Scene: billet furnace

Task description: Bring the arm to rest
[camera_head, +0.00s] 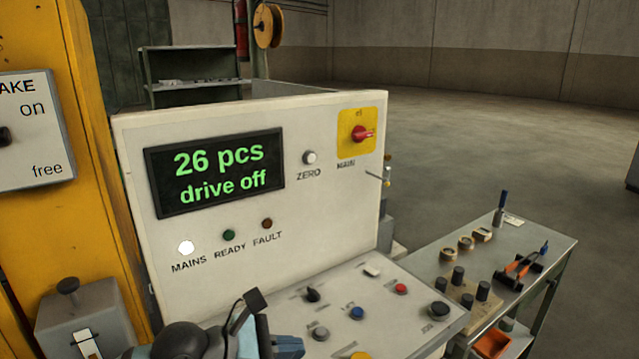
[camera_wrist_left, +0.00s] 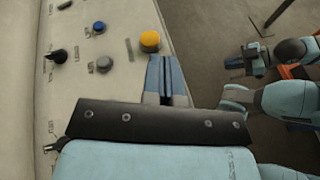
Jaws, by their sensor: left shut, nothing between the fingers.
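My left gripper (camera_head: 290,346) is at the bottom of the head view, in front of the control console's sloped panel (camera_head: 385,312). In the left wrist view its two blue-grey fingers (camera_wrist_left: 166,78) are together with nothing between them. The fingertips are close to a yellow button (camera_wrist_left: 150,41) on the panel; whether they touch it I cannot tell. Part of my other arm shows at the right of the left wrist view, with what looks like my right gripper (camera_wrist_left: 243,60); its fingers are too small to read.
The console display (camera_head: 219,173) reads "26 pcs drive off". The MAINS lamp (camera_head: 186,247) is white. A red switch (camera_head: 361,133) sits on a yellow plate. A side table (camera_head: 425,262) with tools stands at right. A yellow post (camera_head: 78,225) stands at left. Open floor lies behind.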

